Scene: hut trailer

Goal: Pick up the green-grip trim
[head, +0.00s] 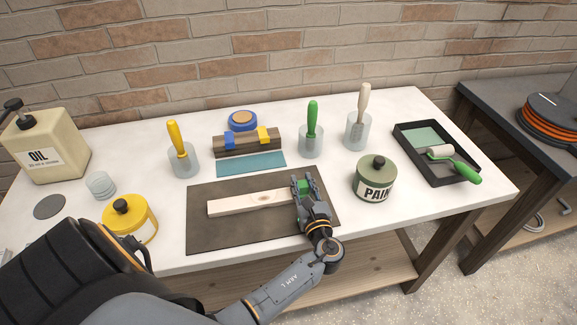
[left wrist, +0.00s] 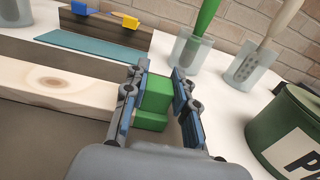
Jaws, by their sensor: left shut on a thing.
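The trim is a pale wooden strip (head: 250,202) with a green grip (head: 306,188) at its right end. It appears to lie flat on the dark mat (head: 215,235). My left gripper (head: 304,182) reaches in from the front and is shut on the green grip. In the left wrist view, the green grip (left wrist: 155,98) stands between the two fingers, and the wooden strip (left wrist: 65,85) runs off to the left. The fingers hide parts of the grip's sides. My right gripper is not in view.
A green paint can (head: 374,180) stands close right of the gripper. Behind are a green-handled tool in a cup (head: 311,142), a clamped wood block (head: 246,143) and a teal strip (head: 251,163). A yellow can (head: 131,220) stands left; a black tray (head: 436,152) lies right.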

